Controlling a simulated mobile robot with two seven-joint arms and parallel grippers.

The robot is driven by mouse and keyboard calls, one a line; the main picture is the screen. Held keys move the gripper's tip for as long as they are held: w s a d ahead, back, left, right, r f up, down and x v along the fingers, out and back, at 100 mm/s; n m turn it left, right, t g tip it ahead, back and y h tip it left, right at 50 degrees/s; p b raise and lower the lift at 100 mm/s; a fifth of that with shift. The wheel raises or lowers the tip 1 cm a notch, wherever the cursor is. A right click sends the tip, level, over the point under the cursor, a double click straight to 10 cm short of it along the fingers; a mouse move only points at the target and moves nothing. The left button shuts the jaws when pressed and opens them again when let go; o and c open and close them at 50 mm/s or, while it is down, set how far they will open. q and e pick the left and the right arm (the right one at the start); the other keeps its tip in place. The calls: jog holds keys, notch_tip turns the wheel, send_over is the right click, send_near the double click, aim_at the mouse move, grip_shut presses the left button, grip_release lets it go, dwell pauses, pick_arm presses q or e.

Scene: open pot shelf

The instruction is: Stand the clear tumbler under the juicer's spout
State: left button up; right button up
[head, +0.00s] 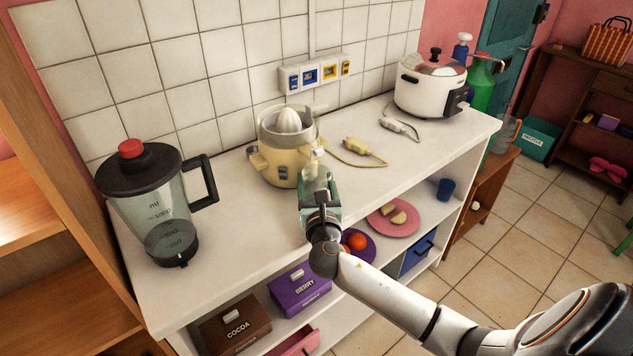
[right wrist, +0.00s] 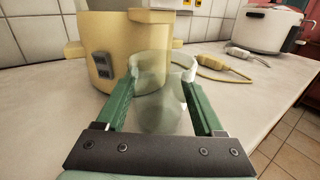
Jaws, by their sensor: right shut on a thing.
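The clear tumbler (right wrist: 163,100) is upright between the green fingers of my right gripper (right wrist: 160,95), which is shut on it. In the head view the tumbler (head: 316,174) shows just beyond my right gripper (head: 318,190), at the front of the juicer. The cream juicer (head: 285,150) stands on the white counter with its reamer on top. In the right wrist view the juicer (right wrist: 120,50) is close behind the tumbler and to the left. I cannot tell whether the tumbler touches the counter or is under the spout. My left gripper is not in view.
A blender jug (head: 160,205) stands at the counter's left end. A white cooker (head: 432,85) stands at the right end. A cream plug and cord (head: 362,150) lie right of the juicer. The counter (head: 215,255) is clear between jug and juicer. Boxes and plates fill the shelf below.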

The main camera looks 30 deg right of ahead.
jog(key=o, duration=1.5)
jog(key=shift+s, duration=0.1)
